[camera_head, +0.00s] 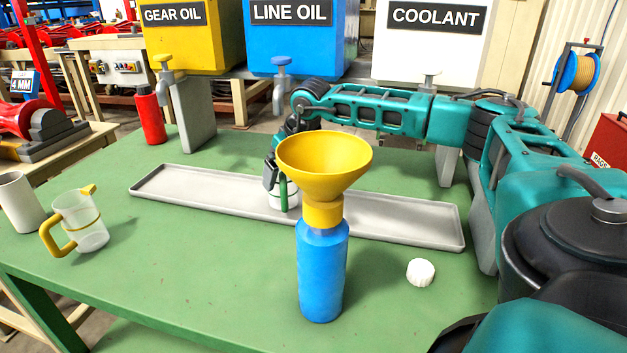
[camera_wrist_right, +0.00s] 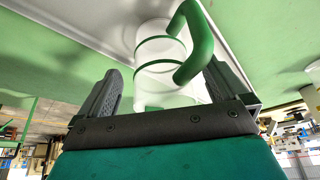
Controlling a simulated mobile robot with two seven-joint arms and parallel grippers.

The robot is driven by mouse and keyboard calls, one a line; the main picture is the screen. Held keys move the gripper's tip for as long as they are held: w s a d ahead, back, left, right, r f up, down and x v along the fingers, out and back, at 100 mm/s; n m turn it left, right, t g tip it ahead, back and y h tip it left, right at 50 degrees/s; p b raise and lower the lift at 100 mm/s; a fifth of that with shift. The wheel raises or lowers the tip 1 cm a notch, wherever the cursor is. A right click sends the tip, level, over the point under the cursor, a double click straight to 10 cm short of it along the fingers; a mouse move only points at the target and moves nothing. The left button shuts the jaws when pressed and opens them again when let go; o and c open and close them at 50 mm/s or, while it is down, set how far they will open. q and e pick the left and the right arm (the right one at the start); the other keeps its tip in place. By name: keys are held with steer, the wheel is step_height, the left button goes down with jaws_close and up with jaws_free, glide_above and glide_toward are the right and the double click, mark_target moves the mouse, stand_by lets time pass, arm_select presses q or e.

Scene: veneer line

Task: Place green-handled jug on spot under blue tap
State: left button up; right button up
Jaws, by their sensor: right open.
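The green-handled jug (camera_head: 273,203) stands on the long grey drip tray (camera_head: 210,188), roughly below the blue tap (camera_head: 282,75), partly hidden behind a yellow funnel. Its white body (camera_wrist_right: 155,45) and green handle (camera_wrist_right: 200,42) show large in the right wrist view. My right gripper (camera_head: 272,172) reaches in from the right behind the funnel and is at the jug. In the wrist view its open fingers (camera_wrist_right: 165,85) lie on either side of the jug; whether they touch it I cannot tell. My left gripper is out of view.
A yellow funnel (camera_head: 323,165) sits on a blue bottle (camera_head: 322,270) in front of the tray. A yellow-handled jug (camera_head: 80,222), a grey cup (camera_head: 18,202) and a red bottle (camera_head: 149,115) stand to the left. A white cap (camera_head: 420,272) lies at the right. The front left bench is clear.

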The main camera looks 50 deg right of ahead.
steer(key=s, duration=0.6)
steer(key=s+a, duration=0.1)
steer(key=s, duration=0.2)
steer(key=shift+s+b, duration=0.2)
steer(key=shift+b, duration=0.1)
